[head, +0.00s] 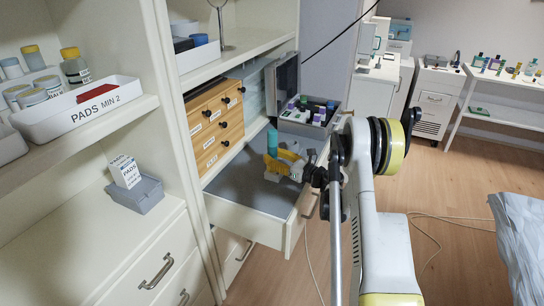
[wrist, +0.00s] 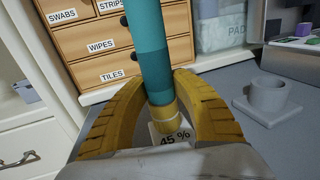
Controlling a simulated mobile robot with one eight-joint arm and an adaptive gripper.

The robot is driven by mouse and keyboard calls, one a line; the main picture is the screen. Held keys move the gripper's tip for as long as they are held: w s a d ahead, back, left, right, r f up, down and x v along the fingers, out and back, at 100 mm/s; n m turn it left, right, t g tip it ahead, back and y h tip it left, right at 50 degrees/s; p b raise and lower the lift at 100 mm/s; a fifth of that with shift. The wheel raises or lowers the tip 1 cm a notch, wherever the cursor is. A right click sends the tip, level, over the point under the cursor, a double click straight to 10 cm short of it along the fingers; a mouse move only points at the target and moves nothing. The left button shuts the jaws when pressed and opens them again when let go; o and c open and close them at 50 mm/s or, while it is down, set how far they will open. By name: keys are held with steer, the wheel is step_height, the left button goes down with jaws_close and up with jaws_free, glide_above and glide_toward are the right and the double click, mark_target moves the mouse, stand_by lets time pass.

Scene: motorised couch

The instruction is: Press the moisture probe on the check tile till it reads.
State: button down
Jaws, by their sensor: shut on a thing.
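The moisture probe (wrist: 148,55) is a teal rod with a yellowish lower collar. My gripper (wrist: 162,105) has its yellow fingers shut around the probe's lower part. The probe stands nearly upright with a slight tilt in the wrist view. The check tile (wrist: 172,138), a pale piece marked "45 %", shows between the fingers just at the probe's lower end. Whether the tip touches the tile cannot be told. In the head view, my gripper (head: 281,164) and the probe (head: 272,143) are over the grey drawer surface; the tile cannot be made out there. No reading is visible.
A grey round holder on a square base (wrist: 268,98) stands right of my gripper. Wooden drawers (head: 214,122) labelled swabs, wipes and tiles stand behind. The pull-out surface (head: 240,191) is clear at front left.

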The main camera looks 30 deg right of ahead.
mark_target(276, 142)
steer(key=shift+r+p, duration=1.65)
steer(key=shift+r, duration=1.85)
